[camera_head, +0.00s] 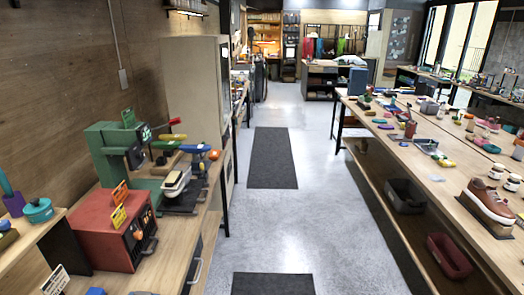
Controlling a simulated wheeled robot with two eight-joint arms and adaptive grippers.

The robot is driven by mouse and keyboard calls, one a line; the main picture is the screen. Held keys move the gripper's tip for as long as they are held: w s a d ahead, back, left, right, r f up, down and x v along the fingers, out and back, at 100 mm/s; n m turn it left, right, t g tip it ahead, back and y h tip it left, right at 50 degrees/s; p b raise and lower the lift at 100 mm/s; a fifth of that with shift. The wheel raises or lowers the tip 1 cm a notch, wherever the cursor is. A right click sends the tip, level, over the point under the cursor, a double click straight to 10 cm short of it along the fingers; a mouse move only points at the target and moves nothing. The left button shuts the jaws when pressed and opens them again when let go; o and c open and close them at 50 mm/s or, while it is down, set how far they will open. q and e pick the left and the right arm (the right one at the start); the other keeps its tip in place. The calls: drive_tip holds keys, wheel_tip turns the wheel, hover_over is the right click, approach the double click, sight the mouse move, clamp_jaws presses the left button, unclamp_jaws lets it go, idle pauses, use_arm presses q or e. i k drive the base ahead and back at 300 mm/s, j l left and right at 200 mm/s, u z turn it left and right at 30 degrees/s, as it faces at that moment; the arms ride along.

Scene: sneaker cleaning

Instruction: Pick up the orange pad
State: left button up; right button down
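I cannot pick out the orange pad with certainty. A small orange piece (213,155) shows beside a blue-topped part at the right side of the green machine (118,150) on the left bench. Another small orange spot (138,234) is on the front of the red box (108,228) nearer to me. Several small coloured pads lie on the long right table (455,185), too small to tell apart by kind. Neither of my grippers is in view.
A brown sneaker (487,203) stands on the right table near its front edge. Bins (449,255) sit on the shelf below. The grey floor aisle (325,190) between the benches is clear, with dark mats (271,160) lying flat.

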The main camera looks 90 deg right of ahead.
sight(215, 155)
drive_tip(key=l+z, duration=0.45)
drive_tip(key=l, duration=0.3)
drive_tip(key=l+z, duration=0.45)
drive_tip(key=l, duration=0.3)
drive_tip(key=i+l+z, duration=0.15)
drive_tip(key=l+z, duration=0.3)
drive_tip(key=l, duration=0.25)
drive_tip(key=i+l, duration=0.1)
drive_tip(key=l, duration=0.3)
drive_tip(key=i+l, duration=0.1)
drive_tip(key=l, duration=0.3)
drive_tip(key=i+l, duration=0.15)
drive_tip(key=l, duration=0.3)
drive_tip(key=i+l+z, duration=0.1)
drive_tip(key=l, duration=0.3)
drive_tip(key=i+l, duration=0.1)
drive_tip(key=l, duration=0.3)
drive_tip(key=i+l, duration=0.15)
drive_tip(key=l, duration=0.25)
drive_tip(key=i+l+u, duration=0.15)
drive_tip(key=i+l, duration=0.15)
drive_tip(key=i+l+u, duration=0.35)
drive_tip(key=i+l, duration=0.15)
drive_tip(key=l, duration=0.25)
drive_tip(key=i+l+u, duration=0.15)
drive_tip(key=l, duration=0.3)
drive_tip(key=i+l+u, duration=0.2)
drive_tip(key=l, duration=0.25)
drive_tip(key=i, duration=0.35)
